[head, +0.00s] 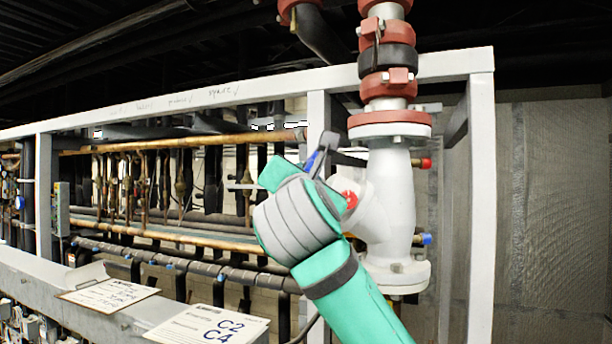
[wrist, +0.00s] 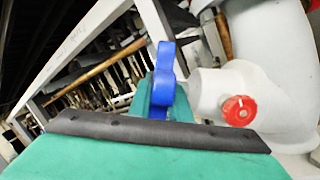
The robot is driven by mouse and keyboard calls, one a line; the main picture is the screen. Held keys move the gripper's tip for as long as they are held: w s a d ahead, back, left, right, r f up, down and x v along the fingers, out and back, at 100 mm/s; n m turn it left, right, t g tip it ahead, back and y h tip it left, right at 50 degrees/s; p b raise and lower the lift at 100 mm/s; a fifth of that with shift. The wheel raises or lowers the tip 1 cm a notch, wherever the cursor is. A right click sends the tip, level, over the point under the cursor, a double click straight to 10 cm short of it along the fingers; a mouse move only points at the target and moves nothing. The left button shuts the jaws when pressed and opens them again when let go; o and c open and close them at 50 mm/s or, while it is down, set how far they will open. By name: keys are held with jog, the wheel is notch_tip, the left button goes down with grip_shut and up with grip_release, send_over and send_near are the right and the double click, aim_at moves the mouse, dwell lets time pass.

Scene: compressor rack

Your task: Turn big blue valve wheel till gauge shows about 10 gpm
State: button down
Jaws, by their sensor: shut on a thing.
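The blue valve wheel (wrist: 165,72) shows in the wrist view as a curved blue piece of rim, with the rest hidden by my gripper. In the head view only a thin blue strip of the wheel (head: 311,160) shows beside my fingers. My gripper (head: 322,152) is shut on the wheel's rim, just left of the big white valve body (head: 391,205). The gripper and my wrist cover most of the wheel. I cannot make out a gauge face or a flow reading in either view.
A small red knob (wrist: 239,111) sits on the white body close to the right of my gripper. A grey frame post (head: 318,110) stands just behind my fingers. Copper pipes (head: 180,142) run at left. Labelled cards (head: 207,326) lie on the lower rail.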

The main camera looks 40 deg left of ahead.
jog(key=n+g, duration=0.1)
jog(key=g, duration=0.2)
jog(key=n+g, duration=0.2)
jog(key=g, duration=0.1)
jog(key=shift+y, duration=0.4)
jog(key=n+g, duration=0.1)
jog(key=g, duration=0.3)
jog(key=shift+h, duration=0.4)
jog(key=shift+s+n+g+h, duration=0.1)
jog(key=shift+n+g+h, duration=0.45)
jog(key=shift+g, duration=0.75)
jog(key=shift+f+g, duration=0.1)
jog(key=shift+g, duration=0.3)
jog(key=c, duration=1.9)
grip_release()
jog(key=shift+a, duration=0.1)
jog(key=v, duration=1)
jog(key=shift+s+d+r, duration=0.1)
jog(key=shift+d+r, duration=0.1)
jog(key=shift+d, duration=0.15)
